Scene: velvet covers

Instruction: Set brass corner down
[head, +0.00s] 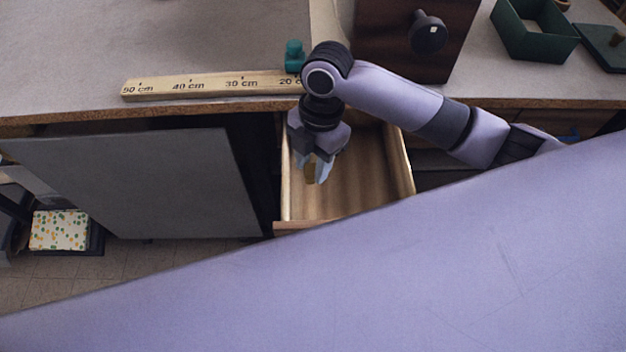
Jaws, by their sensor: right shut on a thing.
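My right gripper (318,172) points down over the open wooden drawer (360,180), near its left side. It is shut on a small brass-coloured piece, the brass corner (310,172), which shows only partly between the fingers. I cannot tell whether the piece touches the drawer floor. The visible part of the drawer looks empty. My left gripper is not in view.
A wooden ruler (190,86) and a small teal object (294,56) lie at the worktop's front edge. A dark brown box with a knob (428,36) and a green tray (535,42) stand behind. A grey panel (140,180) is left of the drawer. My large lavender part covers the lower right.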

